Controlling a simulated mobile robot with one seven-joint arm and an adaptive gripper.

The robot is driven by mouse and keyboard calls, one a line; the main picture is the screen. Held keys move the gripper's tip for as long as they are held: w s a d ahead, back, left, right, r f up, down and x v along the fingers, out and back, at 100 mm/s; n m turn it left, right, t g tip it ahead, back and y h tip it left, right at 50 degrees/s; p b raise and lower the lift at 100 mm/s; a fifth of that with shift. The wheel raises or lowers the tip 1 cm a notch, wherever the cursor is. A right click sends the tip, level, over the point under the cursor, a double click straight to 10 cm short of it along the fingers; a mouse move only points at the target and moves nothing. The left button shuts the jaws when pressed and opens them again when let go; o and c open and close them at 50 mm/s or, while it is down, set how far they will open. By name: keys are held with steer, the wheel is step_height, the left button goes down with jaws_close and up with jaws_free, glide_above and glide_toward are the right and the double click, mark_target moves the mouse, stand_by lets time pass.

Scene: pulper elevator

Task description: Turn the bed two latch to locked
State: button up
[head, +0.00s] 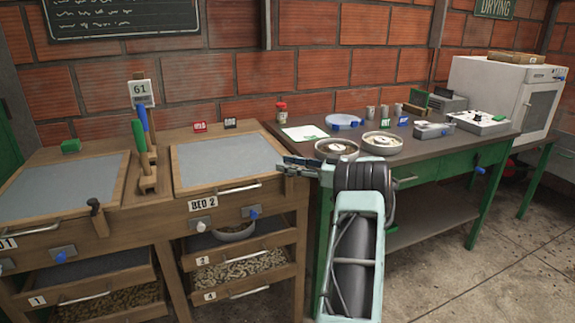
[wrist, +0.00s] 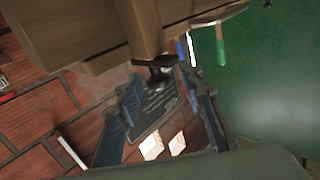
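Bed two is the wooden bed with a grey top and the "BED 2" label (head: 202,203). My gripper (head: 284,167) points left at its front right corner in the head view. In the wrist view my gripper (wrist: 165,95) has its two bluish fingers apart. A dark knob-like piece (wrist: 160,76), which looks like the bed two latch, stands on the wooden edge between or just beyond the fingertips. Contact cannot be told. In the head view the gripper hides that corner. A similar black lever (head: 95,207) stands on bed one's front right corner.
A dark table (head: 440,147) with round pans (head: 382,142) is close to my arm. Brushes (head: 146,130) stand between the beds. Floor at right is clear.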

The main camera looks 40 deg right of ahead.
steer(key=v, duration=1.1)
steer(key=shift+s+d, duration=0.2)
steer(key=shift+s, duration=0.1)
steer(key=shift+w+r, duration=0.1)
